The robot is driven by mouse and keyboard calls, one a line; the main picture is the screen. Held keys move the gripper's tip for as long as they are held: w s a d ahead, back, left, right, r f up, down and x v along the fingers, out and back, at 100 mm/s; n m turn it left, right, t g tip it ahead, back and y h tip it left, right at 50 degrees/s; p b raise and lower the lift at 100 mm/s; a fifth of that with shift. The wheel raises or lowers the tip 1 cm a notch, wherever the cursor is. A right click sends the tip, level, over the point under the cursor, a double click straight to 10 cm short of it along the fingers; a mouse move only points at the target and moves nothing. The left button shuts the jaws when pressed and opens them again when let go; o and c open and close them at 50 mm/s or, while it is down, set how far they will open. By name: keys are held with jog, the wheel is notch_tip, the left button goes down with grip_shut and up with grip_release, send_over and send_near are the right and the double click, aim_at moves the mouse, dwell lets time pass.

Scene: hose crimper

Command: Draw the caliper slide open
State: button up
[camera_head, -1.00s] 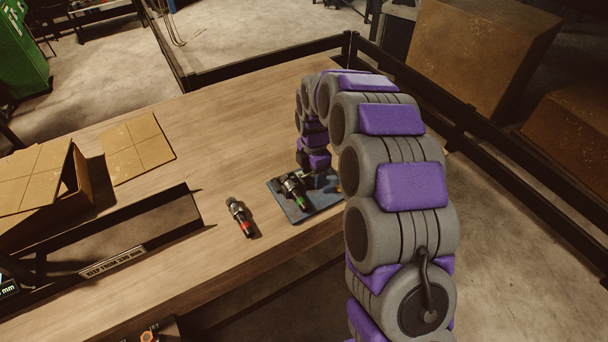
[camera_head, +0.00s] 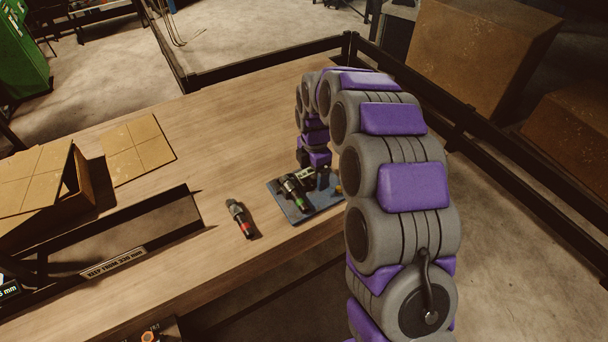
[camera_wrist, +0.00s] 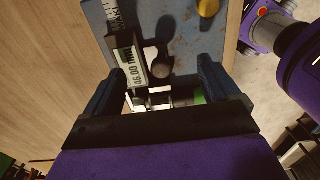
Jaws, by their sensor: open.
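The caliper lies on a blue plate (camera_head: 318,209) near the table's front edge. Its small pale display (camera_head: 303,173) shows in the head view; in the wrist view the display (camera_wrist: 162,62) appears to read 46.00 mm. My gripper (camera_wrist: 161,66) is open above the plate, with one blue finger left of the display and the other to its right. A dark rounded knob (camera_wrist: 160,70) shows between the fingers. The palm edge hides the lower part of the caliper. I cannot tell whether a finger touches it.
A dark fitting with a green band (camera_head: 295,190) lies on the plate. A yellow knob (camera_wrist: 208,8) is at the plate's far side. Another dark fitting with a red band (camera_head: 240,220) lies left of it. Cardboard (camera_head: 138,148) is farther left; the back of the table is clear.

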jog(key=shift+r+p, duration=1.85)
jog(key=shift+r, duration=2.05)
jog(key=s+d+r+m, duration=0.3)
jog(key=s+m, duration=0.1)
jog(key=s, duration=0.2)
jog(key=s+d+r+m+g, duration=0.1)
jog(key=s+d+r+m, duration=0.25)
jog(key=s, duration=0.35)
jog(key=s+d+r+m, duration=0.3)
jog(key=s+m, duration=0.1)
jog(key=s, duration=0.2)
jog(key=s+d+m, duration=0.3)
jog(key=s+m, duration=0.3)
jog(key=s, duration=0.5)
jog(key=s+d+m+b, duration=0.1)
jog(key=s+d+m, duration=0.1)
jog(key=s+m, duration=0.5)
jog(key=s, duration=0.3)
jog(key=shift+s+d+f+g, duration=0.25)
jog(key=shift+s+d+g, duration=0.1)
jog(key=shift+d+g, duration=0.05)
